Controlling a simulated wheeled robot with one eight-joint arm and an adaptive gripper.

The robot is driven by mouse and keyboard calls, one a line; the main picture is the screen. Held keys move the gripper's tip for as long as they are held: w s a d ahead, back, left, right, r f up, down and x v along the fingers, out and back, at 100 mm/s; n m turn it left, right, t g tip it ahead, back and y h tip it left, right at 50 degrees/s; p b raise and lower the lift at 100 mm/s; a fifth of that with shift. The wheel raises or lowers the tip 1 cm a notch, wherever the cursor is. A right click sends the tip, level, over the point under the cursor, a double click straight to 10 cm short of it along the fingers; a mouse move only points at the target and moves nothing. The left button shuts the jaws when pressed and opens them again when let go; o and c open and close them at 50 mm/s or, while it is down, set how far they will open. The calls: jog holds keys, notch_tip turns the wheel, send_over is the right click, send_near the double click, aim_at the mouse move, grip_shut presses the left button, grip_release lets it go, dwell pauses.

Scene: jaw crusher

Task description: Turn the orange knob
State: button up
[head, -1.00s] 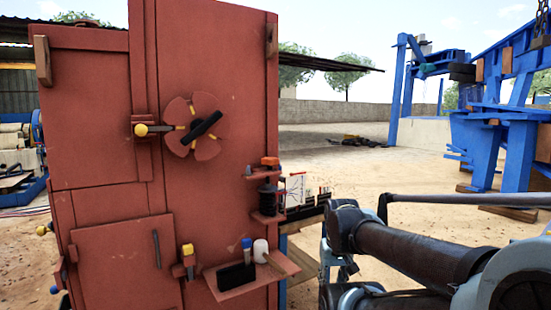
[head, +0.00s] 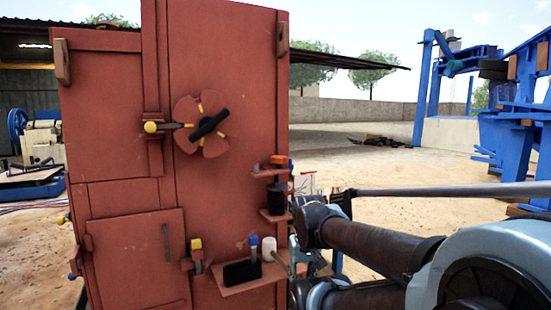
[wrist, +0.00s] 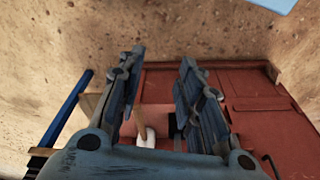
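The orange knob (head: 279,161) shows in the head view as a small orange cap on a bracket at the right edge of a red cabinet (head: 235,90). A black cylinder (head: 278,198) stands on a small shelf below it. My gripper (wrist: 161,57) is open and empty in the wrist view, its two fingers spread apart. The cabinet (wrist: 262,95) lies beyond and to the right of the fingers there. I cannot make out the orange knob in the wrist view.
A five-bladed-looking red wheel (head: 187,140) with a black handle and a yellow-tipped lever (head: 151,127) sit on the cabinet front. A lower shelf (head: 228,290) holds a black box, a blue-topped item and a white cylinder (head: 294,247). Open sandy ground (head: 400,175) lies behind.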

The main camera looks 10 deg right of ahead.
jog(key=shift+o, duration=1)
jog(key=o, duration=0.9)
notch_tip(320, 180, up, 2)
jog(key=shift+r, duration=0.2)
notch_tip(320, 180, up, 45)
jog(key=m+g, duration=0.2)
jog(key=m, duration=0.1)
send_over(279, 157)
jog(key=f, duration=1.7)
jog(key=shift+w+d, duration=0.1)
jog(key=shift+w, duration=0.25)
jog(key=c, duration=1.1)
